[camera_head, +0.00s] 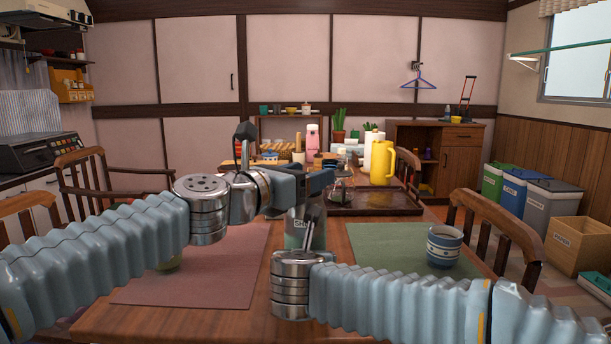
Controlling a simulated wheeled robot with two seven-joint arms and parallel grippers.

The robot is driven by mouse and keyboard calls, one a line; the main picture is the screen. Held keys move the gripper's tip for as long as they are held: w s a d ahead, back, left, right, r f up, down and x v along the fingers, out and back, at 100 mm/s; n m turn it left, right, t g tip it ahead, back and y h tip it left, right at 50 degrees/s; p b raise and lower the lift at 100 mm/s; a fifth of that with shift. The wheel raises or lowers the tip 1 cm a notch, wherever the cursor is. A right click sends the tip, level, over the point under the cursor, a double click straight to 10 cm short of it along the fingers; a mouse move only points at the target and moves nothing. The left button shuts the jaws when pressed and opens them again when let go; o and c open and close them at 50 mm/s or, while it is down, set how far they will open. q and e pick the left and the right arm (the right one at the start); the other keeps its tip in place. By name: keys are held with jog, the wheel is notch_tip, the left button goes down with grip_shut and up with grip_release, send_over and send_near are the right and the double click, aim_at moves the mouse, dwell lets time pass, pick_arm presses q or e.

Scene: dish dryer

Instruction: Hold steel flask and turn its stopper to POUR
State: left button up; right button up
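My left gripper (318,181) is dark and points right over the middle of the table, near the tray's front left corner. Whether its fingers are apart or closed on something is not clear. My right arm comes in from the right, and its metal wrist is low in the middle. The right gripper (311,222) points up and away, partly in front of a clear container with a label; its finger gap cannot be made out. A dark knob-like top (245,132) shows above my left wrist; I cannot tell whether it is the flask's stopper. No steel flask can be clearly identified.
A dark tray (385,204) lies mid-table with a yellow jug (381,163) behind it. A striped blue cup (443,246) stands on the green mat (385,243). A red mat (225,270) lies at left. Chairs flank the table.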

pick_arm(q)
jog(key=o, duration=0.3)
jog(key=shift+o, duration=0.2)
jog(key=v, duration=1.2)
